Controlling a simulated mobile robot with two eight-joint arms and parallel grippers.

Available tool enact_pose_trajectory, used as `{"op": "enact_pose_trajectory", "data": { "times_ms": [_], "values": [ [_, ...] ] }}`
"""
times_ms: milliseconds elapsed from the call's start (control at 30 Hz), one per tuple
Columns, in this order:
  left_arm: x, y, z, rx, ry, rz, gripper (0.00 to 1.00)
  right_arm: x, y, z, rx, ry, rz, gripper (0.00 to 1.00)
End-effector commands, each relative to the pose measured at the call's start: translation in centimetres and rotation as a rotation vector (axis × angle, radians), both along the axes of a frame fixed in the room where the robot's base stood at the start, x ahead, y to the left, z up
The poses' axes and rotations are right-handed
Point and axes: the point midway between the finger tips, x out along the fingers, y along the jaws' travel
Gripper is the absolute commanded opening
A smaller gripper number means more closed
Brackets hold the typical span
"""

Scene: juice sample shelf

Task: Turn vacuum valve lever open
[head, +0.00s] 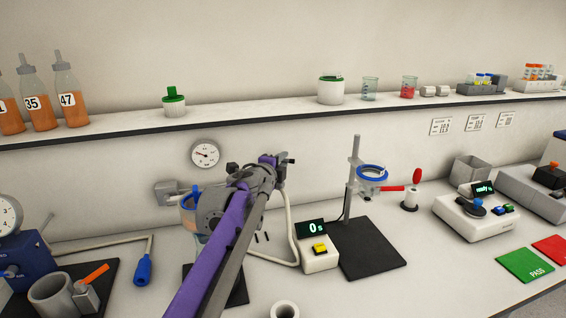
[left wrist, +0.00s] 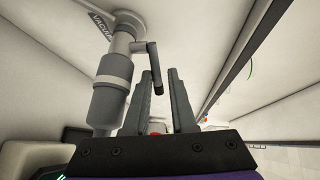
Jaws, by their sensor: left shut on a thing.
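In the left wrist view the vacuum valve (left wrist: 113,85) is a grey cylindrical body on the pale wall, beside a partly visible "VACUUM" label (left wrist: 98,22). Its dark lever (left wrist: 153,62) sticks out to the right, and its tip lies between the fingers of my left gripper (left wrist: 160,82). The gripper is shut on the lever. In the head view my left gripper (head: 270,168) is up against the wall under the shelf, and my arm hides the valve and lever. My right gripper is not in view.
A round gauge (head: 205,153) hangs on the wall left of the gripper. A pale hose (head: 291,225) runs down near a timer box (head: 319,258). A ring stand (head: 355,180) stands to the right. The shelf edge (head: 240,124) passes just above my gripper.

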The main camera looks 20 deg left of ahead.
Motion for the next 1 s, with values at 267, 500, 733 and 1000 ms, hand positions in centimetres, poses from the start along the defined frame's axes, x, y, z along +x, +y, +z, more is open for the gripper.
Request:
{"op": "enact_pose_trajectory", "data": {
  "times_ms": [267,500,733,1000],
  "values": [
    [-0.12,0.53,0.51,0.000,-0.001,0.011,0.00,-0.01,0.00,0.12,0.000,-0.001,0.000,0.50],
    [-0.10,0.43,0.43,0.001,-0.001,0.009,0.44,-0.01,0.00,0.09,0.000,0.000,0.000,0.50],
    [-0.05,0.20,0.28,0.001,0.000,0.005,0.44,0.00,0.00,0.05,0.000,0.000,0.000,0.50],
    [-0.10,-0.23,0.45,0.000,-0.001,0.003,0.44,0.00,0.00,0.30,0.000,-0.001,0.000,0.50]
  ]
}}
